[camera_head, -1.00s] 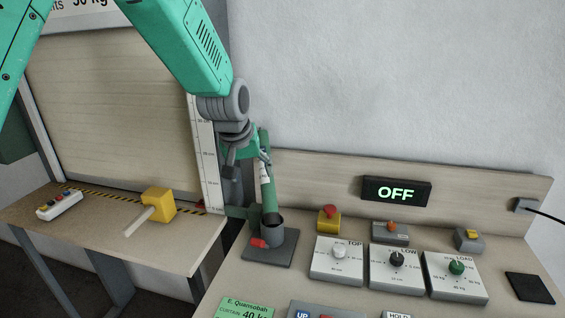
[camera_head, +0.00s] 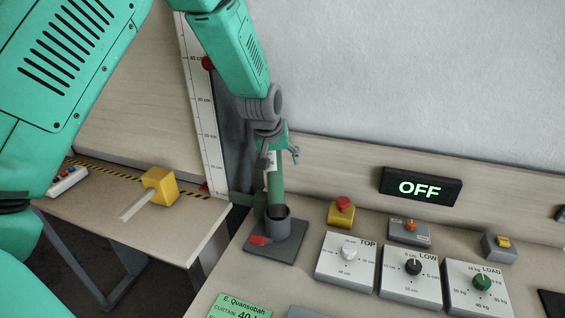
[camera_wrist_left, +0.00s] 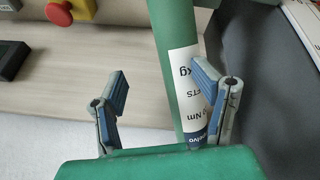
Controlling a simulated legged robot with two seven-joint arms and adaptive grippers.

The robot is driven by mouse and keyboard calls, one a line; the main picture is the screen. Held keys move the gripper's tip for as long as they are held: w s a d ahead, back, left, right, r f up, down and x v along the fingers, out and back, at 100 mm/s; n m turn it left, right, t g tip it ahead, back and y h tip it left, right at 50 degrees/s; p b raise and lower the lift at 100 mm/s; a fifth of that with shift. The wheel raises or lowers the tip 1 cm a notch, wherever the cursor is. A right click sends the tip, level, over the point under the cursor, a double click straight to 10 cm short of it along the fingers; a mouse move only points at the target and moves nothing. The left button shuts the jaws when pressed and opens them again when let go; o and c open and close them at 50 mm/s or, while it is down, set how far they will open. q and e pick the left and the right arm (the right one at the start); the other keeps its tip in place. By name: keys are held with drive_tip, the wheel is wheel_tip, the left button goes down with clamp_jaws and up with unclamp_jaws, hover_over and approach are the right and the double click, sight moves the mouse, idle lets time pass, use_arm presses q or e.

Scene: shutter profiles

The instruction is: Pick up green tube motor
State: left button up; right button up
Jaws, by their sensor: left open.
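The green tube motor (camera_head: 275,190) stands upright in a grey cup holder (camera_head: 278,226) on a dark base plate. It carries a white label and also shows in the left wrist view (camera_wrist_left: 174,30). My left gripper (camera_head: 278,158) is at the tube's upper part, which it partly hides in the head view. In the left wrist view the left gripper (camera_wrist_left: 162,82) is open, with the tube between its spread fingers, closer to the right finger. The left finger is clearly apart from the tube; whether the right one touches it I cannot tell. My right gripper is not in view.
Right of the holder are a red-topped yellow button (camera_head: 342,212), knob boxes (camera_head: 348,258) and an OFF display (camera_head: 420,188). A ruler strip (camera_head: 203,110) stands behind left. A lower table at left holds a yellow block (camera_head: 160,187). A low backboard runs behind the bench.

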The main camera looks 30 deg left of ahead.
sight(280, 167)
use_arm(q)
drive_tip(key=a, duration=0.1)
drive_tip(key=a+f, duration=0.2)
drive_tip(key=shift+w+a+p, duration=0.25)
drive_tip(key=shift+p, duration=0.05)
drive_tip(key=x, duration=0.2)
drive_tip(key=a+x, duration=0.1)
drive_tip(key=x, duration=0.1)
drive_tip(key=shift+w, duration=0.15)
drive_tip(key=d, duration=0.1)
drive_tip(key=d+r, duration=0.1)
drive_tip(key=d, duration=0.1)
drive_tip(key=shift+d, duration=0.1)
drive_tip(key=c, duration=1.3)
drive_tip(key=shift+a+f, duration=0.2)
drive_tip(key=shift+a, duration=0.8)
clamp_jaws()
drive_tip(key=shift+a+f, duration=0.15)
drive_tip(key=shift+a, duration=0.05)
drive_tip(key=shift+w+d+r, duration=0.2)
drive_tip(key=shift+d+r, duration=0.15)
drive_tip(key=shift+d, duration=0.25)
drive_tip(key=shift+a, duration=0.1)
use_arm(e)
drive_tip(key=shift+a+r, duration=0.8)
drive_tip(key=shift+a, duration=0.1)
